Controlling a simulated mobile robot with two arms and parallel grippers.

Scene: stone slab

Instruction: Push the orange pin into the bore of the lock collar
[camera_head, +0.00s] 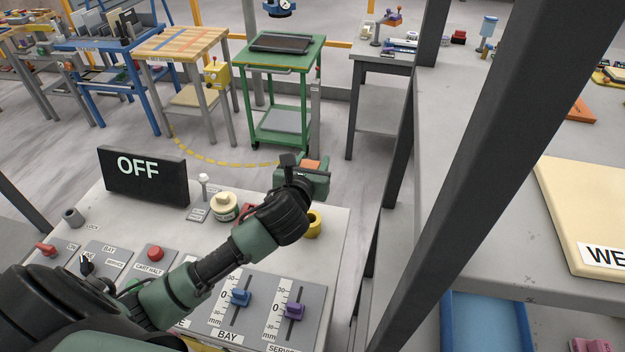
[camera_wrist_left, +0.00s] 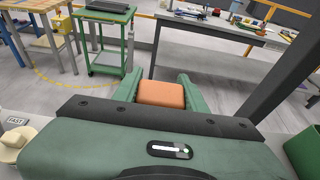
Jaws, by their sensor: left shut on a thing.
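My left gripper (camera_head: 313,168) is shut on the orange pin (camera_head: 311,164) and holds it beyond the far right part of the control panel. In the left wrist view the orange pin (camera_wrist_left: 162,93) sits between the two green fingers; only a blocky orange part shows, and its other end is hidden. A short grey collar (camera_head: 73,217) stands at the panel's left side, with a dark opening in its top, beside a label that appears to read LOCK. The pin is well apart from it, far to the right. My right gripper is in neither view.
The panel (camera_head: 130,222) carries a black OFF sign (camera_head: 145,177), a red button (camera_head: 155,253), a cream knob (camera_head: 224,206), a yellow cylinder (camera_head: 314,223) and blue and purple sliders. My left arm crosses above it. A dark post stands at right.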

